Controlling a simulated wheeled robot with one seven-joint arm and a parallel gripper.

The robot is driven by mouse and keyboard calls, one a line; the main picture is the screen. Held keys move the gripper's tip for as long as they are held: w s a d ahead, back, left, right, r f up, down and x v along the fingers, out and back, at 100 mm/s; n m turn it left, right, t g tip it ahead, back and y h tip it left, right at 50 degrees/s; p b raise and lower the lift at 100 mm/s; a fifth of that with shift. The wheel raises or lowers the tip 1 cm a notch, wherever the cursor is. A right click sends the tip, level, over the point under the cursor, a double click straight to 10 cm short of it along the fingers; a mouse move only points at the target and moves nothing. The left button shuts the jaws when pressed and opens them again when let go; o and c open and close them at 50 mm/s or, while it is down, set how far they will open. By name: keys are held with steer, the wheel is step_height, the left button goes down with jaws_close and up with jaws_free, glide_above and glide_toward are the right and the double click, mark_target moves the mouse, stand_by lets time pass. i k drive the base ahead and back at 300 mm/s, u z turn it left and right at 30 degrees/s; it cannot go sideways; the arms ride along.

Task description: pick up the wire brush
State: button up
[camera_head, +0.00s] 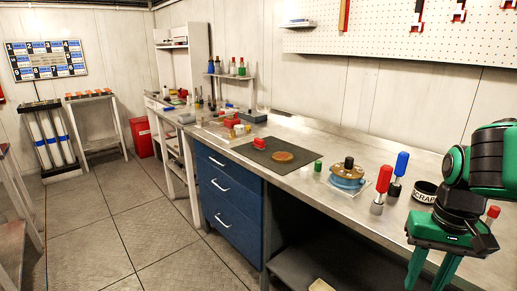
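I cannot pick out the wire brush with certainty. A long orange-brown tool (344,15) hangs on the pegboard at the top, cut off by the frame edge, and I cannot tell what it is. My gripper (429,280) is at the lower right, in front of the workbench's near edge. Its two green fingers point down and stand apart, with nothing visible between them. The fingertips run to the bottom of the picture.
The metal workbench (300,181) carries a dark mat (262,152), a brass-topped part on a blue base (347,175), red-handled (383,180) and blue-handled (402,163) tools and a black "SCRAP" cup (423,191). Blue drawers (225,190) stand below.

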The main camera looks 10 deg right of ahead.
mark_target(258, 143)
steer(key=u, duration=0.15)
steer(key=i, duration=0.35)
steer(key=u, duration=0.65)
steer(key=i, duration=2.15)
steer(key=z, duration=0.55)
